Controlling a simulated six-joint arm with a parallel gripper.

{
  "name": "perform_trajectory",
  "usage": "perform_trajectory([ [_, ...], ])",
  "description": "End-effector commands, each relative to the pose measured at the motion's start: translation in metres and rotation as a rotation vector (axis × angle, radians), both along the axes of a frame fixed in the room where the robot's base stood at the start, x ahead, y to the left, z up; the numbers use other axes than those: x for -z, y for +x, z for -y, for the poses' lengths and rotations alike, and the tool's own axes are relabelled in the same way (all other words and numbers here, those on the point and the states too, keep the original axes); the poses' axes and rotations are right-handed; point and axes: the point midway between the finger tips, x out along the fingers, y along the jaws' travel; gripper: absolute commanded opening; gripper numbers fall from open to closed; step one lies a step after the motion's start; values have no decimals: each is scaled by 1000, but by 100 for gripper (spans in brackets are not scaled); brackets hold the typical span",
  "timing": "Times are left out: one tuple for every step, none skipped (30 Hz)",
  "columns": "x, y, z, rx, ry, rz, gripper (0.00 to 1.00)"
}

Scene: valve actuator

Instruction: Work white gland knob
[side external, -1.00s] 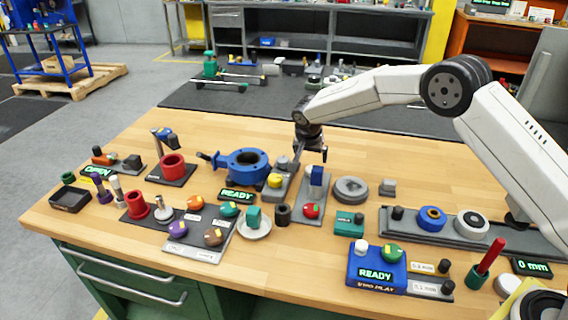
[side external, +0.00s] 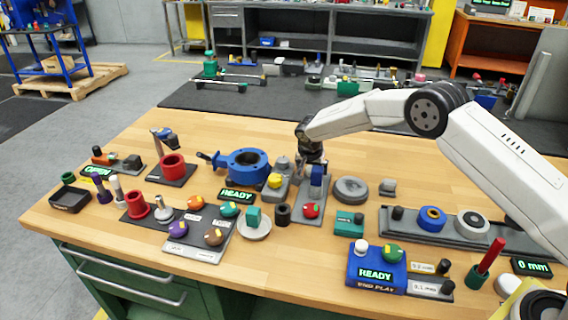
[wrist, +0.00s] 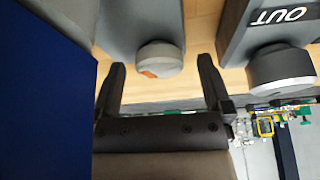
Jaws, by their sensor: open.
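My gripper (side external: 314,166) is open and low over the bench, just behind the upright blue block (side external: 317,180) on a grey plate. In the wrist view its two dark fingers (wrist: 163,75) are apart. A pale grey-white round knob (wrist: 160,56) with an orange mark shows between them, on a grey body. A pale knob (side external: 283,162) stands left of my gripper, behind a yellow knob (side external: 274,181). A white knob (side external: 361,246) sits on the blue END PLAY box (side external: 375,285). I cannot tell which is the gland knob.
In the wrist view a blue face (wrist: 40,95) fills the left side, close by. The blue valve body (side external: 243,166) and grey ring (side external: 351,190) flank my gripper.

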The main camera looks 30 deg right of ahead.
Motion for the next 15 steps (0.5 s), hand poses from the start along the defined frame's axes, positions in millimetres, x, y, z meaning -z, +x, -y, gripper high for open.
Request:
perform_trajectory([
  [0,0,0,0,0,0,100],
  [0,0,0,0,0,0,90],
  [0,0,0,0,0,0,78],
  [0,0,0,0,0,0,68],
  [0,0,0,0,0,0,59],
  [0,0,0,0,0,0,46],
  [0,0,0,0,0,0,36],
  [0,0,0,0,0,0,27],
  [0,0,0,0,0,0,14],
  [0,0,0,0,0,0,6],
  [0,0,0,0,0,0,6],
  [0,0,0,2,0,1,6],
  [0,0,0,5,1,1,6],
  [0,0,0,10,1,1,6],
  [0,1,0,21,1,1,6],
])
